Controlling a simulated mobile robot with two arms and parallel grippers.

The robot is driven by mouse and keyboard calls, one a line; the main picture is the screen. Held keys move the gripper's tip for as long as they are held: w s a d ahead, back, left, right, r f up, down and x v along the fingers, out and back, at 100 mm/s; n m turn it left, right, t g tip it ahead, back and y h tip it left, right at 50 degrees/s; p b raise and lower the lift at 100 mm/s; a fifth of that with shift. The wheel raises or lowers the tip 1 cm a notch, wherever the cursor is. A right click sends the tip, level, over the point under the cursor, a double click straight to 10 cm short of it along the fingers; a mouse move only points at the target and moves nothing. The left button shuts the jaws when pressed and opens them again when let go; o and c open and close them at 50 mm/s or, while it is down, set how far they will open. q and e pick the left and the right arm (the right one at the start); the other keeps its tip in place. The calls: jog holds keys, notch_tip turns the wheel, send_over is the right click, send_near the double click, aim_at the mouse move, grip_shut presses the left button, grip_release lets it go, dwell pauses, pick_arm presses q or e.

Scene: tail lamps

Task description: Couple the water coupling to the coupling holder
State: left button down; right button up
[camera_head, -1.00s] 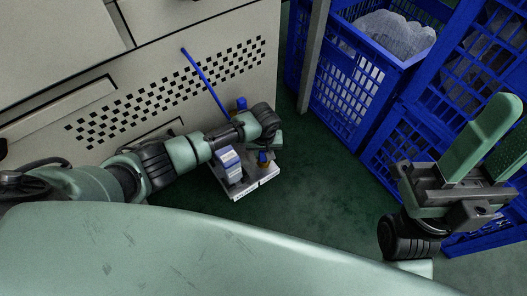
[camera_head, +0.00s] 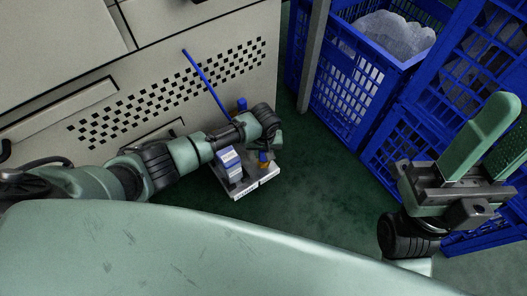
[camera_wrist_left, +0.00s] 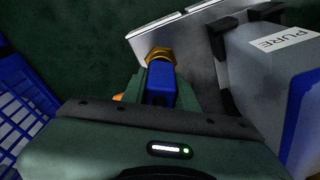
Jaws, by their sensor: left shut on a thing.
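The water coupling (camera_wrist_left: 161,84), a blue body with a brass hexagonal end, sits between the fingers of my left gripper in the left wrist view. My left gripper (camera_wrist_left: 158,92) is shut on it. Its brass end points toward a grey metal plate (camera_wrist_left: 203,44), which looks like part of the coupling holder. I cannot tell whether the brass end touches the plate. In the head view, the coupling (camera_head: 263,158) shows just below my left gripper (camera_head: 268,150), over the plate's right part. My right gripper (camera_head: 491,140) is open and empty at the right.
A grey block (camera_wrist_left: 268,75) labelled PURE, with a blue side, stands on the plate beside the coupling. A blue hose (camera_head: 205,82) leans by a perforated white cabinet (camera_head: 180,90). Blue crates (camera_head: 345,95) stand at the right. Green floor (camera_head: 315,180) is clear between.

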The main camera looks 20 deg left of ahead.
pick_arm(q)
jog(key=shift+p, duration=0.4)
jog(key=shift+f, duration=0.1)
jog(key=shift+f, duration=0.15)
jog(key=c, duration=1)
grip_release()
